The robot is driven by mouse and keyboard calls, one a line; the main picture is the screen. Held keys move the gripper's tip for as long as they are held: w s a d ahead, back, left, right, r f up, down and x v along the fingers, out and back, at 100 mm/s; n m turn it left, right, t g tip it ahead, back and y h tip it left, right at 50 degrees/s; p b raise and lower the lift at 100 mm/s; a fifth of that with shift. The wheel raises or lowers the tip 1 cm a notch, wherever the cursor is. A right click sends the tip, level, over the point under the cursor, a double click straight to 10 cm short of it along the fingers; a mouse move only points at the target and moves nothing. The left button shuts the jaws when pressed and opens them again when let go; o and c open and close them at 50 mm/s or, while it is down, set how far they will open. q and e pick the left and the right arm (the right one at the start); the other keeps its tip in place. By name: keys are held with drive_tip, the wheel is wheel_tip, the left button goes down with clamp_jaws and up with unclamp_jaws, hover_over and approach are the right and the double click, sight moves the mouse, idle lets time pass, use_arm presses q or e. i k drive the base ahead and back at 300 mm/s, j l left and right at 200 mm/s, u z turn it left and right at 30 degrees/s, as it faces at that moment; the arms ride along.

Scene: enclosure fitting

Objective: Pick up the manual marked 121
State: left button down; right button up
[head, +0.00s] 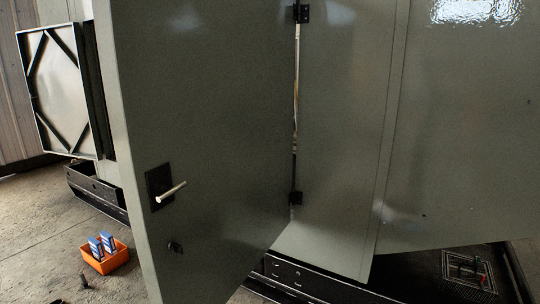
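Two blue-and-white upright items, which look like manuals, stand in an orange crate (118,260) on the floor at the lower left. One is the left item (95,247) and the other is the right item (107,242). Any number on them is too small to read, so I cannot tell whether either is marked 121. Neither of my grippers shows in the head view.
A large grey-green door (215,110) with a lever handle (171,192) stands open to the right of the crate, hinged to the enclosure (460,150). A small dark object (83,281) is near the crate. Concrete floor (40,235) is clear at left.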

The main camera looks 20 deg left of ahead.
sight(96, 245)
drive_tip(key=i+j, duration=0.15)
drive_tip(key=j, duration=0.35)
drive_tip(key=i+j, duration=0.2)
drive_tip(key=j, duration=0.25)
drive_tip(key=i+j, duration=0.15)
drive_tip(key=j, duration=0.35)
drive_tip(key=i+j, duration=0.2)
drive_tip(key=j, duration=0.25)
drive_tip(key=i+j, duration=0.15)
drive_tip(key=j, duration=0.35)
drive_tip(key=i+j, duration=0.2)
drive_tip(key=j, duration=0.25)
drive_tip(key=i+j, duration=0.15)
drive_tip(key=j, duration=0.35)
drive_tip(key=i+j, duration=0.2)
drive_tip(key=j, duration=0.3)
